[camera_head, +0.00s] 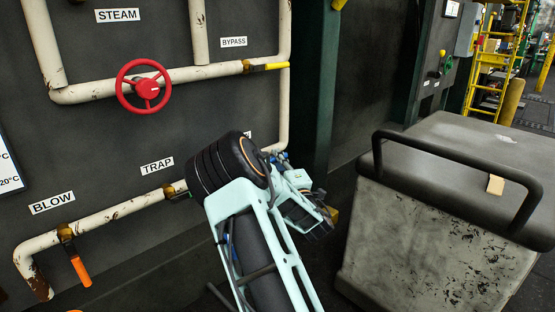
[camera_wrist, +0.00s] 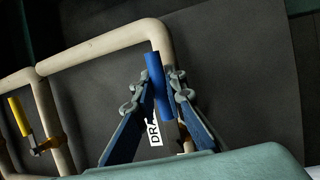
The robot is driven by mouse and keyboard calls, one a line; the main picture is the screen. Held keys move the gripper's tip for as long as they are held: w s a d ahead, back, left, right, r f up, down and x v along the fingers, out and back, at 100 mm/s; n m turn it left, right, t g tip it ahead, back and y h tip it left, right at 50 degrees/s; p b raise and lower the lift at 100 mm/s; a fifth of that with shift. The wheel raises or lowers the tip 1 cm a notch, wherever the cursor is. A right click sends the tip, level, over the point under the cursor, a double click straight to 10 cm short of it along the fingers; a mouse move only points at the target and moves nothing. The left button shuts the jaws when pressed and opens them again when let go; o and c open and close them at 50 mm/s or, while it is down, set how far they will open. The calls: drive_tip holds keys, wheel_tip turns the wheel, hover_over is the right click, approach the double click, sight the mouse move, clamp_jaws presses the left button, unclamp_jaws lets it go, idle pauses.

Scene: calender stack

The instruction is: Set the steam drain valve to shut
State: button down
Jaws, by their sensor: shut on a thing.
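The drain valve's blue lever handle (camera_wrist: 157,80) is between my gripper's two fingers (camera_wrist: 157,90) in the wrist view, and the gripper is shut on it. The handle looks roughly in line with the white pipe beside it. A partly hidden label (camera_wrist: 155,132) reading "DRA" is just below the handle. In the head view my gripper (camera_head: 281,160) is at the right-hand pipe run, and my arm hides most of the valve and its label. The valve's body is not clearly seen.
A red handwheel (camera_head: 147,87), a yellow bypass lever (camera_head: 268,67), and an orange blow lever (camera_head: 80,268) are on the panel's pipes. The trap label (camera_head: 157,165) is left of my arm. A grey cabinet with a black rail (camera_head: 440,255) stands close on the right.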

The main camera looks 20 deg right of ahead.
drive_tip(key=shift+f+m, duration=0.15)
drive_tip(key=shift+m, duration=0.25)
drive_tip(key=s+a+f+m+g+y+p, duration=0.2)
drive_tip(key=a+f+m+g+p, duration=0.5)
drive_tip(key=m, duration=0.7)
drive_tip(key=shift+s+y+p, duration=0.3)
drive_tip(key=shift+y+p, duration=0.2)
drive_tip(key=shift+p, duration=0.15)
idle(0.5)
drive_tip(key=c, duration=2)
unclamp_jaws()
drive_tip(key=shift+o, duration=0.2)
drive_tip(key=shift+s, duration=0.1)
drive_tip(key=v, duration=1.1)
drive_tip(key=shift+s, duration=0.4)
